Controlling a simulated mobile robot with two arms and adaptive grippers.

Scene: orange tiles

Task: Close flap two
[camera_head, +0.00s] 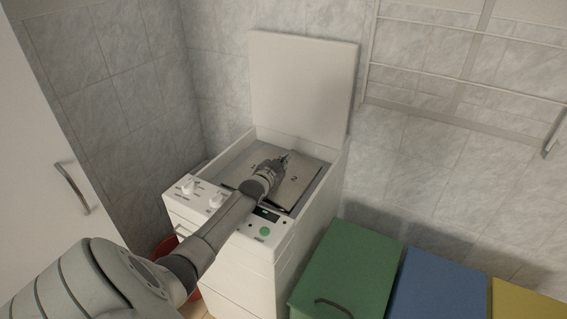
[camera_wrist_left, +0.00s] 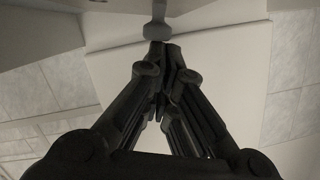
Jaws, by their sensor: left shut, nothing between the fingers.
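The white top-loading washing machine (camera_head: 235,262) stands in the corner with its outer lid (camera_head: 303,90) raised. Inside the opening lie grey inner flaps. Flap two (camera_head: 305,183), marked "2", is on the right; I cannot tell how far it is tilted. A flap marked "1" is to its left, partly hidden behind my arm. My left gripper (camera_head: 285,157) is over the opening, at flap two's left side. My right gripper is not in view.
The machine's front panel has knobs (camera_head: 187,186) and a green button (camera_head: 265,231). Green (camera_head: 350,265), blue (camera_head: 437,285) and yellow (camera_head: 525,302) bins stand at the right. A drying rack (camera_head: 470,70) hangs on the tiled wall. A white cabinet (camera_head: 40,200) is at the left.

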